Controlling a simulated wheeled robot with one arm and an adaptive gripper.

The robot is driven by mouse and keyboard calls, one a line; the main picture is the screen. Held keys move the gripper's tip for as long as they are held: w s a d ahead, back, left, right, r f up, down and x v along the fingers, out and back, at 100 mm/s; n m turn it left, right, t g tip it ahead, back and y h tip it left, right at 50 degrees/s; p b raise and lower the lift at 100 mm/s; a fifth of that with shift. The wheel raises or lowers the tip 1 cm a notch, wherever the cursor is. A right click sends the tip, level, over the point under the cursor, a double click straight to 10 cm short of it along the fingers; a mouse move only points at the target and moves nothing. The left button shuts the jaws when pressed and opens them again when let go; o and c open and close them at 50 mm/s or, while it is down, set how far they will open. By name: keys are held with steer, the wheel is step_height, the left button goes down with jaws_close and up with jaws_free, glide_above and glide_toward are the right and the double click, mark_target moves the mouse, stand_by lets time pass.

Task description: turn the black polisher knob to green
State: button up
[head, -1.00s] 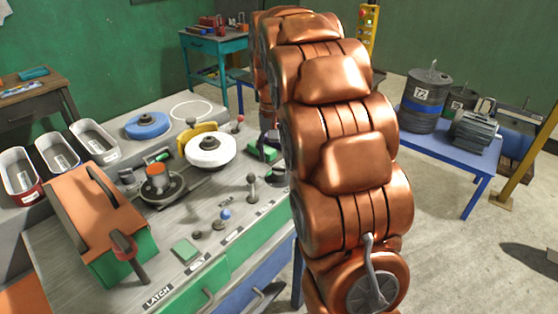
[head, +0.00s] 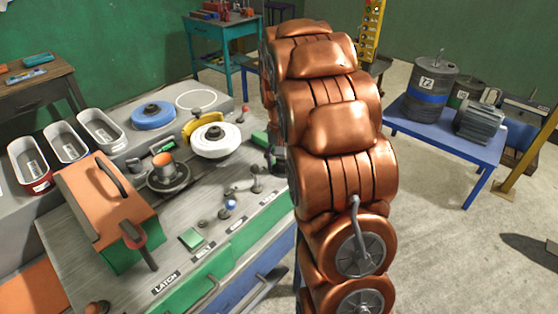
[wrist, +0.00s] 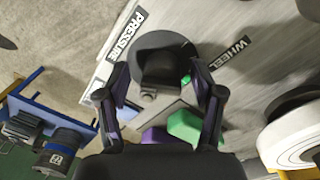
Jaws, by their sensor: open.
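A round black knob (wrist: 165,58) sits on the grey panel beside the "PRESSURE" label in the wrist view. A small green patch (wrist: 186,79) shows at its lower right edge. Whether the knob points at that patch cannot be told. My gripper (wrist: 158,72) is open, with one finger to the left of the knob and one to the right. Whether the fingers touch it is unclear. In the head view my copper arm hides the knob and most of my gripper.
A green block (wrist: 185,126) lies close to the right finger. A white wheel (head: 216,140) and a blue wheel (head: 153,116) stand on the bench. An orange-topped box (head: 104,200) and several bins are at left. A blue table (head: 405,128) with drums stands right.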

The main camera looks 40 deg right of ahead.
steer(key=shift+f, duration=0.15)
steer(key=shift+c, duration=0.4)
steer(key=c, duration=1)
steer(key=shift+o, duration=0.2)
steer(key=shift+s+a, duration=0.1)
steer(key=shift+a, duration=0.35)
steer(key=shift+d, duration=0.2)
steer(key=shift+c, duration=0.4)
steer(key=shift+d, duration=0.2)
steer(key=shift+d, duration=0.1)
steer(key=o, duration=1)
steer(key=shift+o, duration=0.6)
